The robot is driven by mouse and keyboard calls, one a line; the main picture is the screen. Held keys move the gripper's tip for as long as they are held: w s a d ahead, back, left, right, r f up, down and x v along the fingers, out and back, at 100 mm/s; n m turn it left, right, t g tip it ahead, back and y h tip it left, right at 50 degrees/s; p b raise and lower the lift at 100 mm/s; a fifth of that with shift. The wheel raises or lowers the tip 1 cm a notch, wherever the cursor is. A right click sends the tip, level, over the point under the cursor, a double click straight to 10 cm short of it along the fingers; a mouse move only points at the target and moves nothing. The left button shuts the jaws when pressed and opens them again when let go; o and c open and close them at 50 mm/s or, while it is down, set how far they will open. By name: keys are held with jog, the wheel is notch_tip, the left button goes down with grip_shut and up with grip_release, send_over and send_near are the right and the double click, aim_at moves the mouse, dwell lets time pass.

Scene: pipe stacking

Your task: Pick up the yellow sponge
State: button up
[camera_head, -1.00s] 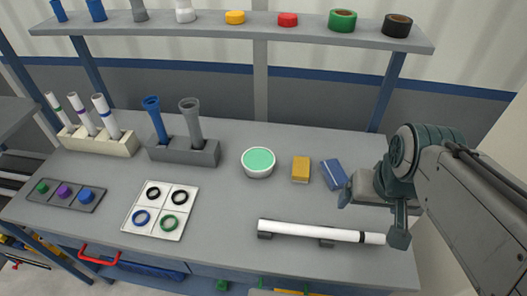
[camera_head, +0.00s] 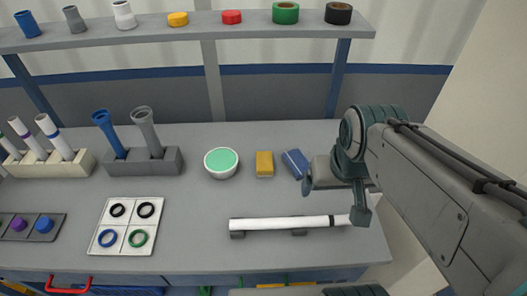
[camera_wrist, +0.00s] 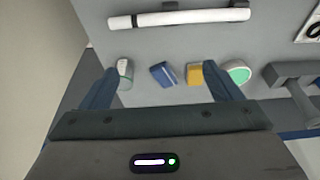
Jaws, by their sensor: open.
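The yellow sponge (camera_head: 264,163) lies on the grey workbench, between a green-topped white bowl and a blue sponge-like block. It also shows in the wrist view (camera_wrist: 194,74), close to one fingertip in the picture. My gripper (camera_head: 338,196) is at the right side of the bench, to the right of the yellow sponge and apart from it. In the wrist view my gripper (camera_wrist: 160,72) has its two fingers spread wide with nothing held between them. The blue block (camera_wrist: 163,74) appears between the fingers in that view, farther off.
A white pipe (camera_head: 280,223) lies on low supports in front of the sponge. The bowl (camera_head: 221,163) stands left of it and the blue block (camera_head: 295,163) right. A grey holder (camera_head: 150,163) with pipes stands farther left. A shelf (camera_head: 190,30) spans the back.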

jog(key=shift+c, duration=0.6)
jog(key=shift+w, duration=0.1)
jog(key=g, duration=0.3)
send_over(264, 161)
notch_tip(264, 161, down, 15)
jog(key=f, duration=0.5)
jog(key=f+p, duration=0.1)
jog(key=f, duration=0.1)
jog(key=shift+a+f, duration=0.2)
jog(key=shift+a, duration=0.05)
jog(key=shift+w+d+f+p, duration=0.15)
jog(key=shift+f+p, duration=0.35)
jog(key=shift+f, duration=0.85)
jog(key=shift+s+d+f+p, duration=0.15)
jog(key=shift+f+p, duration=0.35)
jog(key=shift+f, duration=0.85)
jog(key=shift+w, duration=0.1)
jog(key=c, duration=1.1)
